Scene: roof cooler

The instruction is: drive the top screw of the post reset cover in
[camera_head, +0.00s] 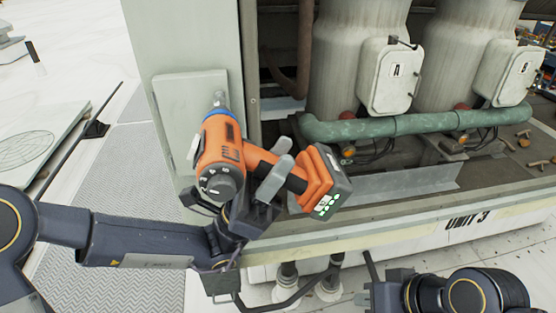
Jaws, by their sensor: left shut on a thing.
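An orange and black power screwdriver (222,150) is in my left gripper (277,174), whose grey fingers are closed around its handle. Its silver nose points away from me, in front of the pale post reset cover (178,95) on the grey post. The screwdriver hides the cover's lower right part. I cannot make out the top screw, or whether the bit touches it. Green lights show on the tool's battery. My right gripper (368,284) is partly visible at the bottom edge, low and apart from the cover; its jaw opening is unclear.
A green pipe (400,126) runs across the unit in front of two grey cylinders with boxes marked A (394,75) and B (521,75). Small brass-coloured parts (522,138) lie on the deck at right. A grey textured walkway (115,215) lies at left.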

